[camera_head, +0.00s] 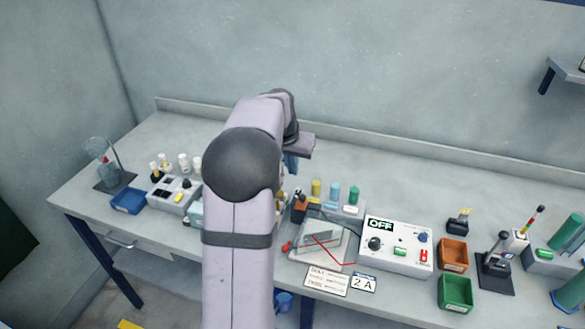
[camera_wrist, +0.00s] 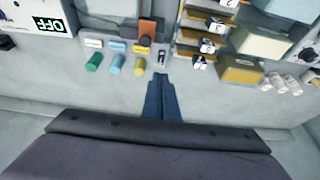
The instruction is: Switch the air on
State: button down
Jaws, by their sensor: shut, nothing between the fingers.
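The white control box (camera_head: 396,246) stands right of my arm on the bench. Its display (camera_head: 380,224) reads OFF; the display also shows at the top left of the wrist view (camera_wrist: 47,25). The box carries a dark knob (camera_head: 375,244), a green button (camera_head: 400,251), a blue knob (camera_head: 422,237) and a red part (camera_head: 423,256). I cannot tell which control is for the air. My gripper (camera_wrist: 160,84) is shut and empty. Its blue fingers show in the head view (camera_head: 291,163), above the bench. In the wrist view, a small dark-and-light fitting (camera_wrist: 161,57) lies just beyond the fingertips.
Green (camera_wrist: 94,62), blue (camera_wrist: 116,65) and yellow (camera_wrist: 140,66) cylinders stand near the fingers. A clear-covered tray (camera_head: 322,240) sits left of the box. Orange (camera_head: 453,252) and green (camera_head: 455,290) bins sit right. My arm hides part of the bench.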

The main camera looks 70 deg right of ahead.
jog(key=shift+d, duration=0.1)
jog(key=shift+w+d+r+b, duration=0.2)
jog(key=shift+d+b, duration=0.4)
jog(key=shift+b, duration=0.4)
jog(key=p, duration=0.5)
send_over(298, 191)
jog(key=a, duration=0.2)
notch_tip(298, 191, down, 12)
jog(key=shift+d+r, duration=0.15)
jog(key=shift+x, duration=0.75)
